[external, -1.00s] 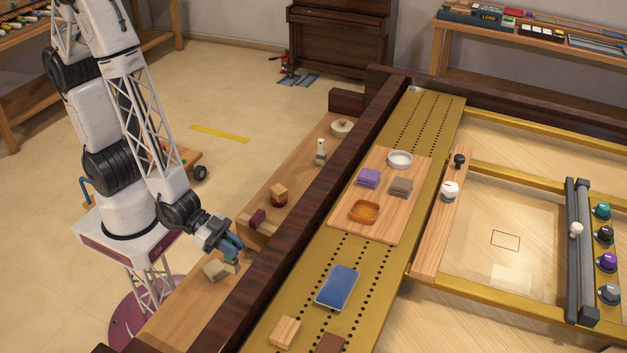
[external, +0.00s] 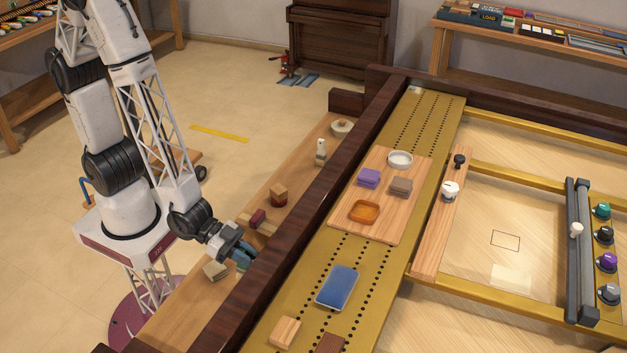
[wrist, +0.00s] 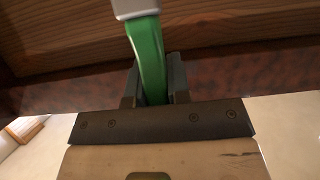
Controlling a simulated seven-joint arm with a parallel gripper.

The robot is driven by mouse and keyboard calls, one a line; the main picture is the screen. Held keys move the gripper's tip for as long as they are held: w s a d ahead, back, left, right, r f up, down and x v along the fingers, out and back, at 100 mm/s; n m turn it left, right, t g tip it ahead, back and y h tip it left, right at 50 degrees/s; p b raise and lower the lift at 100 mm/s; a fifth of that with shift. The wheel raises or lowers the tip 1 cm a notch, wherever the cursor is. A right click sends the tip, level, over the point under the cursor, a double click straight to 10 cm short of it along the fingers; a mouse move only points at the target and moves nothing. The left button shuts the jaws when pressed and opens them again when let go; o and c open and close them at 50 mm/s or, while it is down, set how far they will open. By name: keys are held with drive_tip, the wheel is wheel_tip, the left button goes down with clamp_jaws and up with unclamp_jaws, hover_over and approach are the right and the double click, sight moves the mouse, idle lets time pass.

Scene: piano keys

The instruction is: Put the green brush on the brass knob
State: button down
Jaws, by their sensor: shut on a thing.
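My gripper (external: 243,260) is low over the wooden ledge at the left, close beside the dark red-brown rail. In the wrist view my gripper (wrist: 154,82) is shut on the green brush (wrist: 149,55), with the green handle between its fingers. The brush's pale grey end points away from the gripper, toward the top of the picture. In the external view the brush is mostly hidden by the gripper. I cannot pick out a brass knob for certain in either view.
The ledge (external: 190,307) holds a beige block (external: 215,270), a dark red and wood piece (external: 258,222) and other small items. The dark rail (external: 312,222) separates it from the brass plate (external: 300,308), where a blue pad (external: 338,286) lies. Coloured knobs stand far right.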

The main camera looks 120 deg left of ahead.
drive_tip(key=shift+f, duration=1.55)
drive_tip(key=shift+f, duration=0.1)
drive_tip(key=c, duration=1.1)
unclamp_jaws()
drive_tip(key=shift+v, duration=6.1)
